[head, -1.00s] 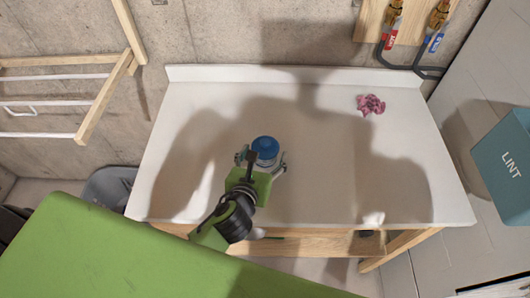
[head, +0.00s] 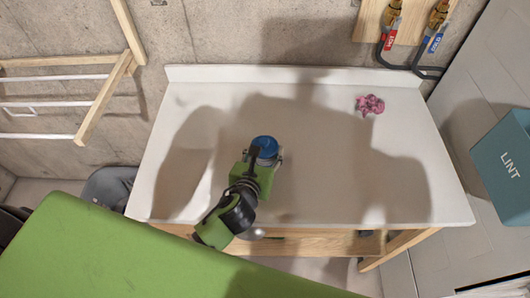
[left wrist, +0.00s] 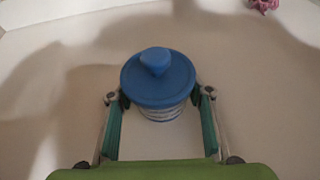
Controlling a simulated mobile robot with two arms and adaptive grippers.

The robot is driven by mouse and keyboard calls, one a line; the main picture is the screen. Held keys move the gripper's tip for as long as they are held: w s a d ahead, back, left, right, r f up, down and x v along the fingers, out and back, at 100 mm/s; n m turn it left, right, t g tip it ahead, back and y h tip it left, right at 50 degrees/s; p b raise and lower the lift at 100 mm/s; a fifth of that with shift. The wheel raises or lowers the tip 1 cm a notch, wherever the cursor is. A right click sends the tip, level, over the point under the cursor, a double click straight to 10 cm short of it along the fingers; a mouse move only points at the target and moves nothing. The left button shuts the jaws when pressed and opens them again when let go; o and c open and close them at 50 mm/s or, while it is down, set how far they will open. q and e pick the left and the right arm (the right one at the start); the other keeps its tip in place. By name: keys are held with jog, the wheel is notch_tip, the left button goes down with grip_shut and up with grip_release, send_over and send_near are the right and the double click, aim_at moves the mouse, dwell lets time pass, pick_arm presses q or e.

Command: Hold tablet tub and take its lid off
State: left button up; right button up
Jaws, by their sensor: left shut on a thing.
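The tablet tub is a short round container with a pale printed side and a blue lid (head: 265,145). It stands upright on the white table, left of the middle. In the left wrist view the lid (left wrist: 158,82) sits flat on the tub (left wrist: 162,114) and has a raised blue part on top. My left gripper (head: 264,160) reaches in from the front. In the left wrist view its two fingers (left wrist: 160,103) are on either side of the tub, shut on it just below the lid. My right gripper is not in view.
The white table (head: 330,130) is mostly clear, with a crumpled pink cloth (head: 370,104) at the back right. A teal LINT bin (head: 505,160) is at the right, and a wooden rack (head: 105,95) is at the left. A green surface (head: 130,250) fills the front left.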

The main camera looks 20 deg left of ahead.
aim_at(266, 140)
pick_arm(q)
notch_tip(266, 140, up, 10)
jog(key=shift+p, duration=0.4)
jog(key=shift+o, duration=0.9)
jog(key=c, duration=0.7)
jog(key=shift+o, duration=0.2)
jog(key=shift+s+r+y, duration=0.25)
jog(key=shift+r+y, duration=0.05)
jog(key=shift+r, duration=0.05)
jog(key=s+a+r+n+g+y+b, duration=0.1)
jog(key=s+a+r+n+y+b, duration=0.2)
jog(key=s, duration=0.6)
jog(key=shift+s+a+r+n+g+y, duration=0.35)
jog(key=shift+a+r+n+y, duration=0.3)
jog(key=shift+r+n+y, duration=0.75)
